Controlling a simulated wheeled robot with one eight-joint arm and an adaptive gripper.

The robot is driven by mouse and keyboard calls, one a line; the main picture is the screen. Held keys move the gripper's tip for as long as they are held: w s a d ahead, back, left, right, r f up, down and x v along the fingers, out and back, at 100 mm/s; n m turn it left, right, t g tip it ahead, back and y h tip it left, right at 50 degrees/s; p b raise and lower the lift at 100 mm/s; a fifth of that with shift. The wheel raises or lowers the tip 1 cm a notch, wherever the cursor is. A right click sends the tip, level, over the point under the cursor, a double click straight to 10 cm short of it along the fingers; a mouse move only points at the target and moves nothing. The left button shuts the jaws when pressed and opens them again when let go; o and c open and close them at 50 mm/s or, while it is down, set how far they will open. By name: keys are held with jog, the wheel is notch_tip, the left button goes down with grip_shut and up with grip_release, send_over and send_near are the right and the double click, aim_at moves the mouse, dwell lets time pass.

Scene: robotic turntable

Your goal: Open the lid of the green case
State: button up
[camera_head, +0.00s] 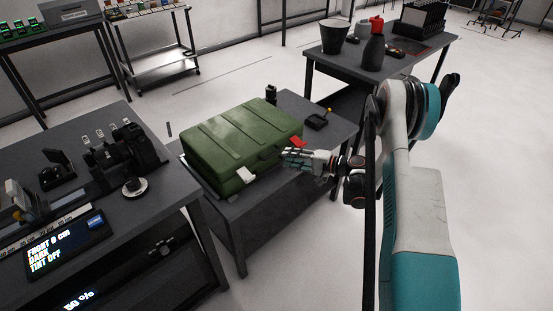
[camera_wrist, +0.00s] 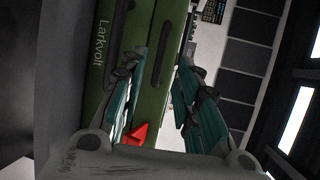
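The green case (camera_head: 235,130) lies on a low dark table in the head view, its ribbed lid down. A white latch (camera_head: 246,175) and a red latch (camera_head: 300,142) show along its near side. My gripper (camera_head: 288,156) is beside the right end of that side, just below the red latch. In the wrist view my gripper (camera_wrist: 158,68) has its two fingers apart. The case's side (camera_wrist: 148,60), marked "Larkvolt", shows behind the left finger, and the red latch (camera_wrist: 133,134) is low, close to that finger. I cannot tell whether they touch.
A bench (camera_head: 185,187) with instruments and a display (camera_head: 66,245) stands at left. Open floor lies at right.

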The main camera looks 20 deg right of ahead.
aim_at(274, 155)
jog(key=b+x, duration=0.1)
jog(key=x, duration=0.5)
jog(key=shift+a, duration=0.1)
grip_shut()
